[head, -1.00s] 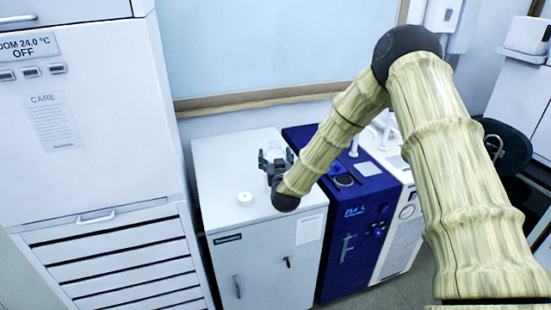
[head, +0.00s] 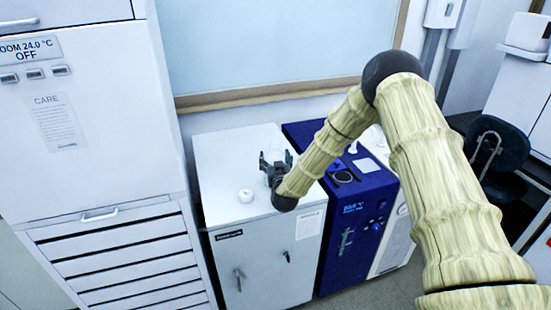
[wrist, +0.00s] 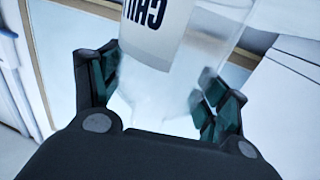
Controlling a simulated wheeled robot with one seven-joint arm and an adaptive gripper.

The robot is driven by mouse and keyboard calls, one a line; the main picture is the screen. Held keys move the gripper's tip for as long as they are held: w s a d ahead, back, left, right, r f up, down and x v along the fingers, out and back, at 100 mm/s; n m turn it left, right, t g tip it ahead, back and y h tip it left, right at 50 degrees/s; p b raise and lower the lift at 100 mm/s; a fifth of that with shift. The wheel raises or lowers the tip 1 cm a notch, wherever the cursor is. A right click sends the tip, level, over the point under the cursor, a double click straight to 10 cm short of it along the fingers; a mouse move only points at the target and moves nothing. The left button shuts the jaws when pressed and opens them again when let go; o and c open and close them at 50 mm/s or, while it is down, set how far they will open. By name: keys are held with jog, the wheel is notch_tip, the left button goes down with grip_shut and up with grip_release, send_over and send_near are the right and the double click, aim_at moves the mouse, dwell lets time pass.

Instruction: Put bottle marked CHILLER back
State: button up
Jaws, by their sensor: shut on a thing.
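The clear bottle (wrist: 195,60) fills the upper middle of the wrist view. Its white label shows dark letters reading about "CHIL", cut off by the frame edge. My gripper (wrist: 160,95) is shut on the bottle, a finger on each side. In the head view my gripper (head: 275,160) is over the white cabinet's top (head: 220,150), fingers pointing up and away. The bottle is hard to make out there, and I cannot tell whether its base touches the cabinet.
A small white round object (head: 245,195) sits on the cabinet top, left of my gripper. The blue chiller unit (head: 355,215) stands right of the cabinet, with a dark round fitting (head: 343,177) on top. A tall white cabinet (head: 110,120) is at left; a window sill (head: 280,93) runs behind.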

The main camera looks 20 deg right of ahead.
jog(key=o, duration=1.6)
jog(key=shift+f, duration=0.1)
jog(key=shift+o, duration=0.2)
